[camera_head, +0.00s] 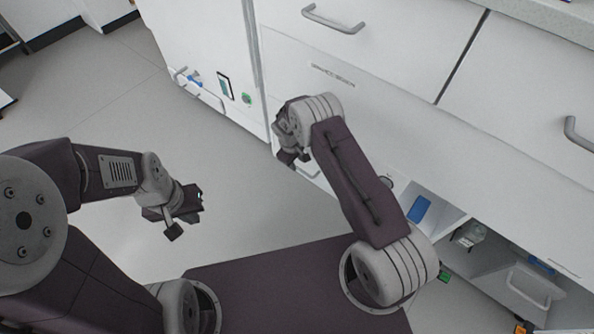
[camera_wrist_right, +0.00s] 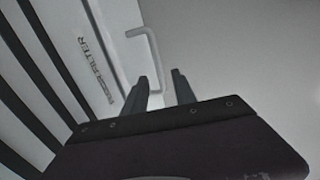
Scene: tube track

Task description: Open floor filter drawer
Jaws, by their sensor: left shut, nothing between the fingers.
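The floor filter drawer shows in the right wrist view as a pale panel (camera_wrist_right: 103,45) with printed lettering that reads as FILTER and a grey bar handle (camera_wrist_right: 155,55). My right gripper (camera_wrist_right: 162,82) is open there, its two fingers apart, with the lower end of the handle showing between them in the picture; I cannot tell whether they touch it. In the head view my right gripper (camera_head: 288,160) is low by the cabinet base, and its arm hides most of the drawer. My left gripper (camera_head: 188,216) is shut and empty above the floor.
White cabinet drawers with grey handles (camera_head: 334,20) rise behind my right arm. An open lower shelf (camera_head: 440,203) with a blue item (camera_head: 419,209) lies right of it. Dark slats (camera_wrist_right: 35,75) run along the left of the right wrist view. Floor (camera_head: 110,85) at left is clear.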

